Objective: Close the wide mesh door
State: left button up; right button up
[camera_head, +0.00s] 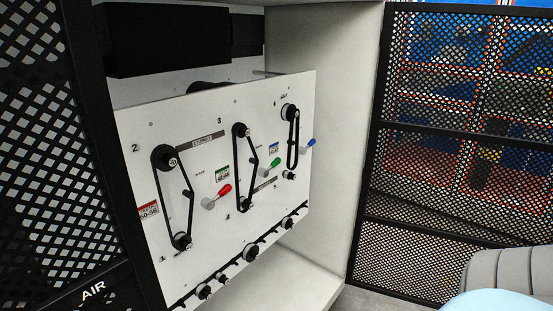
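Two black-framed mesh panels flank an open white cabinet. The right mesh panel (440,133) stands swung out beside the cabinet's right wall, and its wide face shows with crossbars. The left mesh panel (55,150) is close to me, cut off by the picture's left edge, with "AIR" lettering on its lower frame. I cannot tell for sure which of the two is the wide door. The cabinet front between them is uncovered. Neither of my grippers is in view.
Inside the cabinet (345,120), a white board (225,130) carries black belts, pulleys and red, green and blue levers. A black box (165,40) sits above it. A grey ribbed shape (500,268) and a pale blue rounded shape (495,301) fill the lower right corner.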

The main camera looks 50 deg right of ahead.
aim_at(541, 13)
jog(key=z, duration=2.85)
jog(key=i+l+z, duration=0.25)
jog(key=i+z, duration=0.7)
jog(key=i+j+z, duration=0.1)
jog(key=i+z, duration=0.25)
jog(key=i, duration=1.35)
jog(key=i+u, duration=0.15)
jog(key=i, duration=0.7)
jog(key=i+l+u, duration=0.15)
jog(key=i, duration=0.7)
jog(key=i+u, duration=0.3)
jog(key=i, duration=0.45)
jog(key=i+l+u, duration=0.2)
jog(key=i+u, duration=0.15)
jog(key=i, duration=0.45)
jog(key=i+j+u, duration=0.15)
jog(key=i+u, duration=0.55)
jog(key=u, duration=0.2)
jog(key=i+l+u, duration=0.1)
jog(key=i+u, duration=0.55)
jog(key=u, duration=1.55)
